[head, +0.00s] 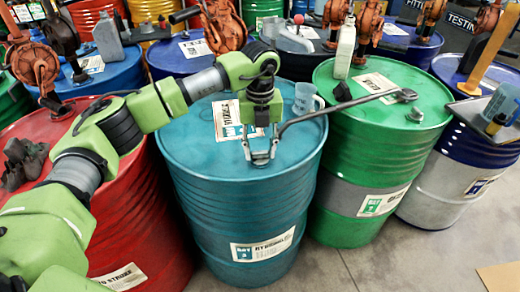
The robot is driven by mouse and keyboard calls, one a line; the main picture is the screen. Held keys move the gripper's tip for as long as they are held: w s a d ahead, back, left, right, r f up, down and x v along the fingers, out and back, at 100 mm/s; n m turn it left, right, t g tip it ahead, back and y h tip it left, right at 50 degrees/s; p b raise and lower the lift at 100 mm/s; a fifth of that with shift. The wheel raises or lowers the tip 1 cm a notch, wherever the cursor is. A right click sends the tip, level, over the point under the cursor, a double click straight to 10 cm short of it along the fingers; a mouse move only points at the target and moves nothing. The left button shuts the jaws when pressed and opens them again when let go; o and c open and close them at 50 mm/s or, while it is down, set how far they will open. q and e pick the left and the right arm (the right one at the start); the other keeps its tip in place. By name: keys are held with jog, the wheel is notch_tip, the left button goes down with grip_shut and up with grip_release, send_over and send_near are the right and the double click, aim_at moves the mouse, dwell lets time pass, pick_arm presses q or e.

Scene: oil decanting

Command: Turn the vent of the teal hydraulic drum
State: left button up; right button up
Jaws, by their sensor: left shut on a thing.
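The teal hydraulic drum (240,205) stands upright in the middle of the head view. My left gripper (261,158) reaches down to the front part of its lid. Its fingers are shut on the vent, which they mostly hide. A long dark metal bar wrench (350,102) lies across the green drum's lid and overhangs the teal drum. Its bent near end is beside my left gripper; I cannot tell whether they touch. My right gripper is not in view.
A clear measuring jug (305,102) and a label sheet (228,122) are on the teal lid. A red drum (140,215) stands left and a green drum (360,190) right. Several drums with orange pumps crowd behind. Floor is free at the front right.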

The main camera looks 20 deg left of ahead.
aim_at(260, 151)
pick_arm(q)
jog(key=shift+n, duration=1)
jog(key=shift+w, duration=0.1)
jog(key=o, duration=1.1)
notch_tip(260, 151, up, 12)
jog(key=shift+r, duration=0.1)
